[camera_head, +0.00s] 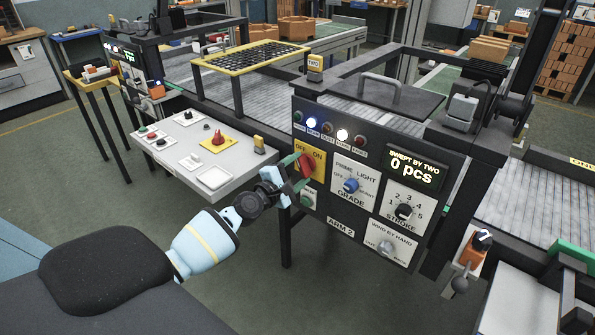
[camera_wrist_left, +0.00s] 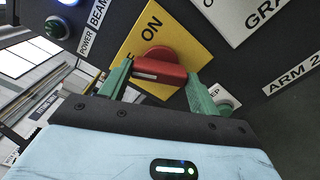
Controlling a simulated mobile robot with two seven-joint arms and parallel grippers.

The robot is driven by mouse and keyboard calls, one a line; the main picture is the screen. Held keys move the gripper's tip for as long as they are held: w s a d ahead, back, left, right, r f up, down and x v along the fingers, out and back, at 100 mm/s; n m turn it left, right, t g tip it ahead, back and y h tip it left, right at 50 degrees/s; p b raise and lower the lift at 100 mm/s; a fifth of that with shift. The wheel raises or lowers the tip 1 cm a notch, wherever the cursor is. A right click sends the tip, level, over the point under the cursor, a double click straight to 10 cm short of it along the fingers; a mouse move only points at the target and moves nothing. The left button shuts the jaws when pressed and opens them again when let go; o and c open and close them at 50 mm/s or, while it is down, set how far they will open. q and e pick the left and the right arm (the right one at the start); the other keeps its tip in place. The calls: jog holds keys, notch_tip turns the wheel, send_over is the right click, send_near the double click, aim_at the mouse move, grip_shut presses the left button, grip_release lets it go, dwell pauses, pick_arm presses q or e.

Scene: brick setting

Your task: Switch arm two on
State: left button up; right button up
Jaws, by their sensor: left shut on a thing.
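The arm two panel (camera_head: 340,192) stands upright and bears an "ARM 2" label (camera_head: 341,228). A red rotary switch (camera_head: 307,163) sits on its yellow OFF/ON plate (camera_head: 300,148). My left gripper (camera_head: 299,172) has its green fingers on either side of the red handle. In the left wrist view, the red handle (camera_wrist_left: 160,70) lies between the fingertips (camera_wrist_left: 158,80), below the word ON on the yellow plate (camera_wrist_left: 137,42). The fingers partly hide the switch, so I cannot tell its exact setting. My right gripper is not in view.
Lamps (camera_head: 327,127) line the panel's top, blue and white ones lit. A display (camera_head: 413,168) reads 0 pcs. GRADE (camera_head: 351,185) and STROKE (camera_head: 404,211) knobs sit right of the switch. A grey control desk (camera_head: 190,150) stands left. Conveyor rollers (camera_head: 350,122) run behind the panel.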

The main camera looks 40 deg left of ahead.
pick_arm(q)
jog(key=m, duration=0.8)
jog(key=shift+f+b, duration=0.1)
jog(key=shift+b, duration=0.3)
jog(key=m, duration=0.3)
jog(key=shift+m, duration=1.5)
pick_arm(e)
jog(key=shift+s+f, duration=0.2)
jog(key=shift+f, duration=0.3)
pick_arm(q)
jog(key=o, duration=1)
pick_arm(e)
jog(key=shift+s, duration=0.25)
